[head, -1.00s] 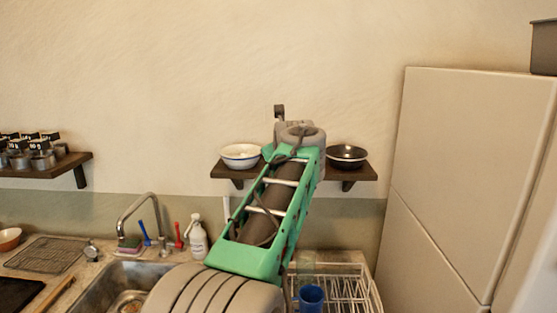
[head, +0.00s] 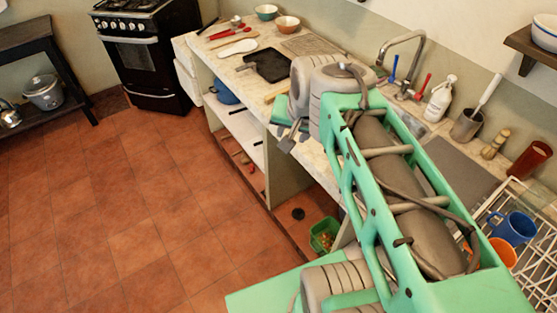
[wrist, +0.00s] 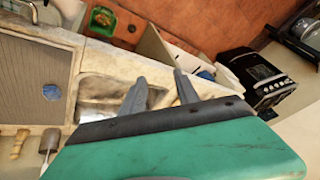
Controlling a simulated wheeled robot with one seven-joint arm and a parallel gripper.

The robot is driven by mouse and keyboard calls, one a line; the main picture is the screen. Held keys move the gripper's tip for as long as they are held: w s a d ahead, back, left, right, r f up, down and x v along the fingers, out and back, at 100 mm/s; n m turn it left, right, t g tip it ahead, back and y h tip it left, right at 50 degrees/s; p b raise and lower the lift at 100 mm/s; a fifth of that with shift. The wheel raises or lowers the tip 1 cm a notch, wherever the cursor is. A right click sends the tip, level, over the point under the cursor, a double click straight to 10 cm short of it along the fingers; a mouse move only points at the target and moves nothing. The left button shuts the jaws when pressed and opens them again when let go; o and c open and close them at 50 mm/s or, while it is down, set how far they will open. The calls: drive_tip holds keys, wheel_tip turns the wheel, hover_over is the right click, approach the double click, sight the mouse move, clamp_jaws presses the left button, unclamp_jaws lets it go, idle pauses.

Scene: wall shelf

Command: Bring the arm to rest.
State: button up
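My green and grey arm reaches across the right half of the head view, from the bottom up to the counter. My gripper (head: 288,138) shows partly at the arm's far end, in front of the counter's front edge. In the wrist view both grey fingers of my gripper (wrist: 160,76) stand apart with nothing between them. The sink basin (wrist: 100,92) lies below and beside the left finger in that view. In the head view the arm hides most of the sink.
The counter (head: 225,58) holds a black board (head: 266,66), bowls and utensils. At right are a dish rack (head: 530,250) with a blue mug (head: 513,226) and a wall shelf (head: 530,42). A black stove (head: 150,50) stands far back. The tiled floor (head: 110,200) at left is clear.

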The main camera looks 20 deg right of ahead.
drive_tip(key=s+a+f+n+g, duration=0.1)
drive_tip(key=s+a+f+n, duration=0.4)
drive_tip(key=a+n, duration=0.2)
drive_tip(key=shift+s+y, duration=0.2)
drive_tip(key=shift+y, duration=0.2)
idle(0.4)
